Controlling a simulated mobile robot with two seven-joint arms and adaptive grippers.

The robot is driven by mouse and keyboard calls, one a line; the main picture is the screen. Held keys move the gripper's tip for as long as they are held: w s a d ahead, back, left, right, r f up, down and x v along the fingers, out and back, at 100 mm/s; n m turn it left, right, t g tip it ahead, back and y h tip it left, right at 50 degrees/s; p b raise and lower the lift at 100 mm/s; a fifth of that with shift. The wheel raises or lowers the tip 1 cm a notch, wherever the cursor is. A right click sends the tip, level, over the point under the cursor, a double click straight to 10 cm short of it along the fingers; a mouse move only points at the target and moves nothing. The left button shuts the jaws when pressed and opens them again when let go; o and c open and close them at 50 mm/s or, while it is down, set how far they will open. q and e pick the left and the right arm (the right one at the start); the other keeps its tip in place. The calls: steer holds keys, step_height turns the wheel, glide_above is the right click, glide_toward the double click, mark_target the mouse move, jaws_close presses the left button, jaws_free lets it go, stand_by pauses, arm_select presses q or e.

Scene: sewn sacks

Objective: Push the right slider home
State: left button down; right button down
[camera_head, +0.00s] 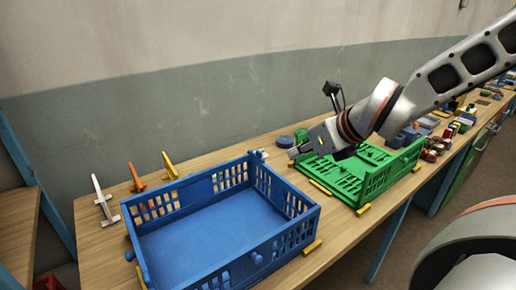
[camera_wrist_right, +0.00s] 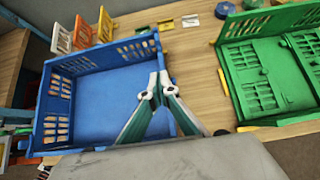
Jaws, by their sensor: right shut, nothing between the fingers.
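The blue crate (camera_head: 205,240) stands on the wooden table, with slotted walls up and a plain blue floor. It also shows in the right wrist view (camera_wrist_right: 105,100). Small blue knobs show at its left corner (camera_head: 129,256) and by its near wall (camera_head: 257,259); I cannot tell which part is the right slider. My left gripper is not in view.
White (camera_head: 102,203), orange (camera_head: 136,177) and yellow (camera_head: 168,166) upright pieces stand beyond the blue crate. A round blue thing (camera_head: 284,141) lies near the wall. Many small items crowd the table's right end. A narrow strip of table separates the crates.

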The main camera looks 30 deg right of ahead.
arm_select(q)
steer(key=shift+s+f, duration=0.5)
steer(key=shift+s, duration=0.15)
arm_select(e)
steer(key=shift+s, duration=0.1)
steer(key=b, duration=0.2)
glide_toward(261, 158)
step_height(261, 158, down, 4)
steer(key=shift+d+f, duration=0.1)
steer(key=w, duration=0.3)
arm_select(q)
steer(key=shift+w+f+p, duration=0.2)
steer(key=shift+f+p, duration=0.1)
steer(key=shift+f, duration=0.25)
arm_select(e)
steer(key=shift+w+a, duration=0.2)
steer(key=shift+w, duration=0.45)
steer(key=shift+d, duration=0.1)
